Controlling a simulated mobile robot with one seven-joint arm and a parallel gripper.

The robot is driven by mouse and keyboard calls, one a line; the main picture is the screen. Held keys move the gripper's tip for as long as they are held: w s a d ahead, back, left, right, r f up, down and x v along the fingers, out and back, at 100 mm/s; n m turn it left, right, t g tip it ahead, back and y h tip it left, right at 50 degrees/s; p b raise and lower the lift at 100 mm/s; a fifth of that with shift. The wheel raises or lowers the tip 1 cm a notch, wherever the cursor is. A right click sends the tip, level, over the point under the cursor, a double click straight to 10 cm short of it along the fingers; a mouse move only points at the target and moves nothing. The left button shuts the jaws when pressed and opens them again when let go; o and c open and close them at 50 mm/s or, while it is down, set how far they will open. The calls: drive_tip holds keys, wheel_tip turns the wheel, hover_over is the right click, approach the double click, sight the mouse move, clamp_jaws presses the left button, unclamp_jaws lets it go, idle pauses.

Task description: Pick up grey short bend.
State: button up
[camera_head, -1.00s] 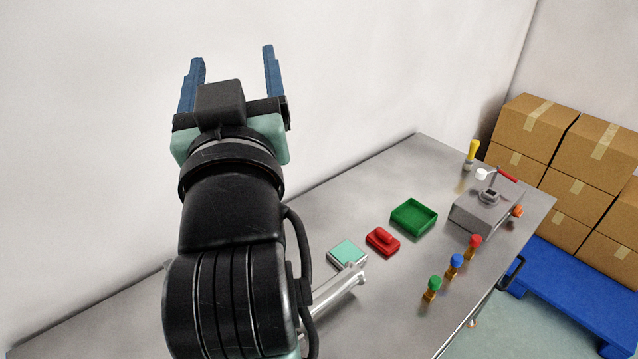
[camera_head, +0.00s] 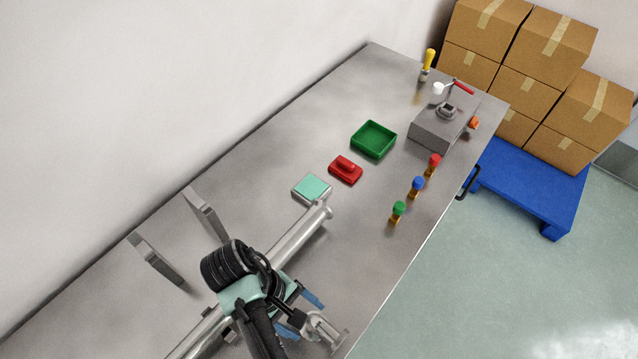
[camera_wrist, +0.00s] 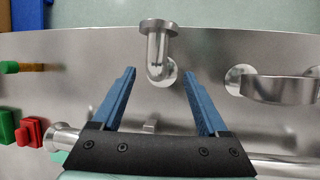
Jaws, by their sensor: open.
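The grey short bend (camera_wrist: 160,46), a shiny metal elbow with flanged ends, lies on the table near its front edge. In the head view it shows at the bottom (camera_head: 322,328), just beyond my gripper. My gripper (camera_wrist: 159,73) has two blue fingers, open and empty. In the wrist view the bend lies ahead and between the two fingertips, with no clear contact. In the head view my gripper (camera_head: 299,315) is low over the table, and my arm hides part of the scene around it.
A second, wider metal bend (camera_wrist: 275,86) lies to the right in the wrist view. A long pipe (camera_head: 290,236) runs beneath my arm. Two grey upright plates (camera_head: 155,258) stand left. Several coloured pegs, a red block (camera_head: 345,169) and a green tray (camera_head: 373,139) stand farther off.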

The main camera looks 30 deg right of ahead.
sight(314, 325)
drive_tip(key=b+x, duration=0.1)
drive_tip(key=x, duration=0.4)
drive_tip(key=p+x, duration=0.1)
drive_tip(key=x, duration=0.3)
drive_tip(key=shift+s+d+r, duration=0.2)
drive_tip(key=shift+d+r, duration=0.05)
drive_tip(key=shift+d, duration=0.05)
drive_tip(key=shift+s+d+f, duration=0.1)
drive_tip(key=shift+d+f, duration=0.05)
drive_tip(key=shift+f, duration=0.35)
clamp_jaws()
idle(0.6)
